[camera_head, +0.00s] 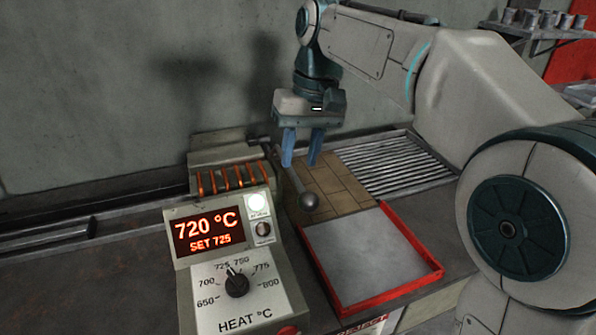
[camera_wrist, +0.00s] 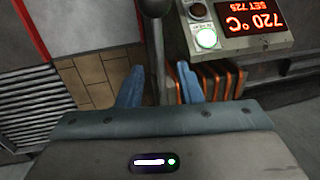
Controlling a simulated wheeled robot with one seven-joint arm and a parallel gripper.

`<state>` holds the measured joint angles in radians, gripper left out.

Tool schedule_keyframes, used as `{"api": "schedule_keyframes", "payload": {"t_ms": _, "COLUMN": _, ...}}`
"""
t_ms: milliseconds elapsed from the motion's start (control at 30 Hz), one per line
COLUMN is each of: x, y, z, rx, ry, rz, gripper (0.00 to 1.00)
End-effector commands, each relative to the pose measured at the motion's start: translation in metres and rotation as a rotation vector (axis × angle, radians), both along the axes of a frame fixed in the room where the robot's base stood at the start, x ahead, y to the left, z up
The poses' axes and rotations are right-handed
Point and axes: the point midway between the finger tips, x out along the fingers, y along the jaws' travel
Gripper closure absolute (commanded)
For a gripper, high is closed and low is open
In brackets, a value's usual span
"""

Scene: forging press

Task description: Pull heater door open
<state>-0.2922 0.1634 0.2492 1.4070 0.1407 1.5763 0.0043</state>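The heater (camera_head: 230,165) is a grey box with glowing orange coils at its front, behind the control panel. A dark rod with a grey ball end (camera_head: 308,201) slants out from the heater's right side; I take it as the door handle. The door panel itself is not clear to me. My gripper (camera_head: 302,160) points down just right of the coils, its two blue fingers apart. In the wrist view the rod (camera_wrist: 159,55) passes between the open fingers (camera_wrist: 160,82), with a gap on both sides. I cannot tell how deep it sits between them.
The control panel (camera_head: 235,262) reads 720 °C, set 725, with a dial and a lit button. A red-rimmed tray (camera_head: 437,271) stands right of it. Tan tiles (camera_head: 338,187) and a slatted rack (camera_head: 395,165) lie behind. A wall (camera_head: 110,90) closes the back.

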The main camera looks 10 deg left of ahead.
Motion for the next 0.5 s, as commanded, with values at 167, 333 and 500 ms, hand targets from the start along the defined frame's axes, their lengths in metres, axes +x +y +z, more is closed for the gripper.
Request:
{"api": "schedule_keyframes", "payload": {"t_ms": 167, "x": -0.002, "y": 0.003, "z": -0.023, "rx": 0.0, "ry": 0.0, "rz": 0.0, "gripper": 0.67}}
{"api": "schedule_keyframes", "payload": {"t_ms": 333, "x": -0.003, "y": 0.005, "z": -0.029, "rx": 0.001, "ry": -0.001, "rz": 0.0, "gripper": 0.67}}
{"api": "schedule_keyframes", "payload": {"t_ms": 500, "x": -0.003, "y": 0.005, "z": -0.03, "rx": 0.001, "ry": -0.002, "rz": 0.0, "gripper": 0.67}}
